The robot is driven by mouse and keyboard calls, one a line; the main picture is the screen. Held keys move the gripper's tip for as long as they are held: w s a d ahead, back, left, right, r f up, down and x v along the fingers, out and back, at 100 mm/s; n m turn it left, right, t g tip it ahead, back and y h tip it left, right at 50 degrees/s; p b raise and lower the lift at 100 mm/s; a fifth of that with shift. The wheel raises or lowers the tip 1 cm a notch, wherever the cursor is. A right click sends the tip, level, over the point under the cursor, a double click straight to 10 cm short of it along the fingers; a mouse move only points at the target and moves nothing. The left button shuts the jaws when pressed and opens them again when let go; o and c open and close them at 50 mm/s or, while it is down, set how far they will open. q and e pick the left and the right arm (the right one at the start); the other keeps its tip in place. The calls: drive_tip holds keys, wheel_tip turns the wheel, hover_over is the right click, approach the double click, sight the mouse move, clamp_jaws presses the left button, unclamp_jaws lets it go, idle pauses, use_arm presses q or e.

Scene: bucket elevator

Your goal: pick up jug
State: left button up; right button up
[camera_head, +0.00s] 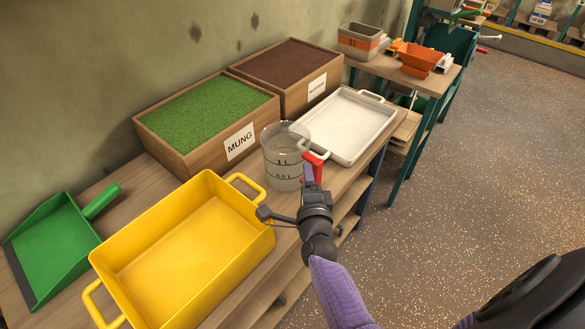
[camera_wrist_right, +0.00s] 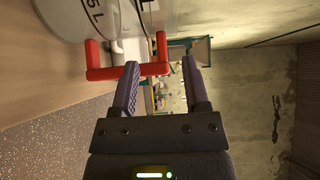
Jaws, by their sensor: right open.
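The jug (camera_head: 283,150) is a clear measuring jug with dark volume marks and a red handle (camera_head: 317,166). It stands upright on the wooden bench between the yellow tray and the white tray, and looks empty. My right gripper (camera_head: 311,176) is at the handle side of the jug. In the right wrist view, my right gripper (camera_wrist_right: 160,68) is open. One finger overlaps the red handle (camera_wrist_right: 146,70) and the other is beyond its end; I cannot tell whether they touch it. Part of the jug (camera_wrist_right: 65,18) shows at the top left there. My left gripper is not in view.
A yellow tray (camera_head: 262,246) is at the front and a white tray (camera_head: 378,104) behind the jug. A mung box (camera_head: 190,158) and a second labelled box (camera_head: 296,103) line the wall. A green dustpan (camera_head: 50,245) lies at left. Open floor (camera_head: 480,190) is at right.

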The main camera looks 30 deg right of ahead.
sight(305, 159)
drive_tip(key=b+x, duration=0.1)
drive_tip(key=x, duration=0.3)
drive_tip(key=shift+w+d+b, duration=0.2)
drive_tip(key=shift+w+b, duration=0.05)
drive_tip(key=shift+b, duration=0.05)
drive_tip(key=shift+c, duration=0.6)
clamp_jaws()
idle(0.4)
